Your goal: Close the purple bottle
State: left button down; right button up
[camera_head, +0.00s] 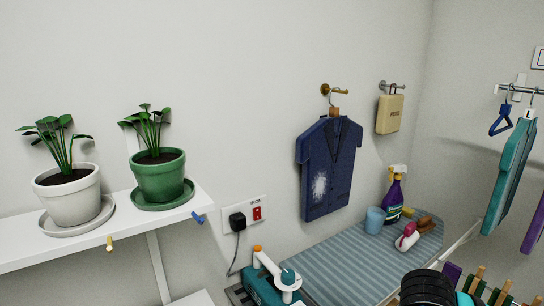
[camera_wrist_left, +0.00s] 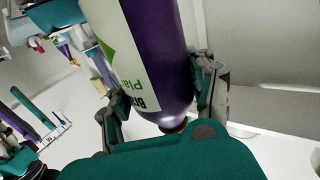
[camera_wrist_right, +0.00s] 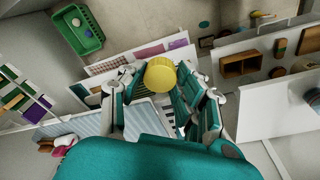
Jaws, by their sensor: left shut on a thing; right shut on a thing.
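The purple bottle (camera_wrist_left: 172,45), with a white and green label, fills the middle of the left wrist view. My left gripper (camera_wrist_left: 155,78) is shut on it, with one finger on each side. A small dark end of the bottle (camera_wrist_left: 174,127) shows near my palm; I cannot tell whether it is the open neck. In the right wrist view my right gripper (camera_wrist_right: 160,84) is shut on a round yellow cap (camera_wrist_right: 160,74) at its fingertips. The purple bottle and the yellow cap are not seen together in any view. Neither gripper's fingers show in the head view.
A striped ironing board (camera_head: 345,265) carries a purple spray bottle (camera_head: 394,195), a blue cup (camera_head: 375,220) and a small pink and white item (camera_head: 407,237). Two potted plants stand on a white shelf (camera_head: 125,228). A green basket (camera_wrist_right: 78,28) shows in the right wrist view.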

pick_arm(q)
jog(key=shift+w+a+r, duration=0.1)
jog(key=shift+w+a, duration=0.05)
jog(key=shift+a, duration=0.1)
pick_arm(e)
jog(key=shift+s+a+f, duration=0.1)
jog(key=shift+s+a, duration=0.2)
jog(key=shift+s, duration=0.25)
jog(key=shift+s+a+f, duration=0.1)
jog(key=shift+s+a, duration=0.15)
jog(key=shift+s, duration=0.3)
pick_arm(q)
jog(key=shift+d, duration=0.1)
jog(key=w+d+m+g+h, duration=0.2)
jog(key=w+d+m+h, duration=0.1)
jog(key=d, duration=0.4)
jog(key=w+d+r+m+g+h, duration=0.1)
jog(key=w+d+m+g+h, duration=0.1)
jog(key=d+h, duration=0.4)
jog(key=w+m+h, duration=0.1)
jog(key=m+h, duration=0.1)
jog(key=shift+d+m, duration=0.4)
